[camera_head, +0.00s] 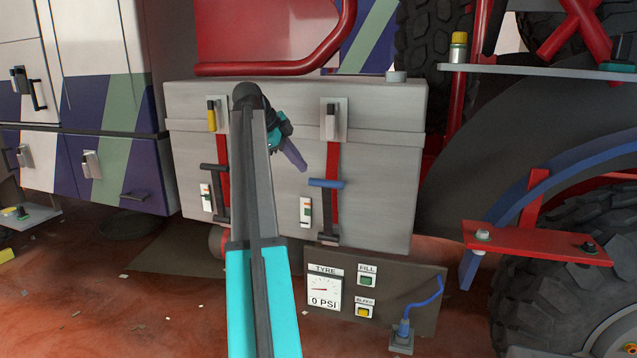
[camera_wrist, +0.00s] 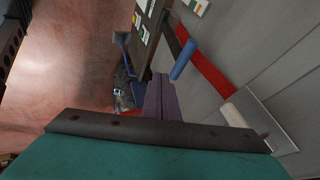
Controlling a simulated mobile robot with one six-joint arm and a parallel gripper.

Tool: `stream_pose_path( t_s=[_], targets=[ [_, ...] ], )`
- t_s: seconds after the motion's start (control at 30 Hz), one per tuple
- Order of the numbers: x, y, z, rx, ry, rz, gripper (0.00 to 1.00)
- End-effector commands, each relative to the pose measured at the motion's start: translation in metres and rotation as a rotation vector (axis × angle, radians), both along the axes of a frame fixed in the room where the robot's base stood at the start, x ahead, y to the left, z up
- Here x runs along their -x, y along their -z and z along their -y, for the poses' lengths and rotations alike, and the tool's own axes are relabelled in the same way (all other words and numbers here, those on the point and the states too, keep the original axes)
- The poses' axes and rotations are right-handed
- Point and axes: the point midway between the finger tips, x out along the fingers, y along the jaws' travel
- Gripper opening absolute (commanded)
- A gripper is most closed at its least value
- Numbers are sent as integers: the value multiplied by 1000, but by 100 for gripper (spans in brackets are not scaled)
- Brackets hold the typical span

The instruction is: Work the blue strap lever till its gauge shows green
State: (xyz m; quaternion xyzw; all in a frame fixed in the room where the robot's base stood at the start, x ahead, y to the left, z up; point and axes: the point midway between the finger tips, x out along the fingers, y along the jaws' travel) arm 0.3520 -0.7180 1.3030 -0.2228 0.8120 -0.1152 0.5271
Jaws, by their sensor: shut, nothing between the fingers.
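The blue strap lever (camera_head: 327,183) has a blue grip bar and stands across a red strap on the front of the grey case. In the wrist view the blue grip bar (camera_wrist: 183,60) is just right of my fingertips. Its gauge (camera_head: 306,211) is a small white plate with coloured marks, left of the strap. The reading is too small to tell. My gripper (camera_head: 301,167), with purple fingers, is shut and empty. It is up and left of the lever in the head view, with no clear contact. The fingers also show in the wrist view (camera_wrist: 161,80).
A tyre panel (camera_head: 375,290) with a dial reading 0 PSI and a blue cable stands below the case. A red shelf (camera_head: 530,243) and truck wheel are at right.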

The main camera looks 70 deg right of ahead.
Motion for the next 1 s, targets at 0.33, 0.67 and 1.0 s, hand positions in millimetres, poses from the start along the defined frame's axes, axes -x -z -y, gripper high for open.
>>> stream_pose_path(
  t_s=[0.33, 0.67, 1.0],
  targets=[
    [2, 5, 3, -1, -2, -1, 0],
    [14, 33, 19, -4, -1, -2, 0],
    [29, 68, 41, -3, -2, -2, 0]
  ],
)
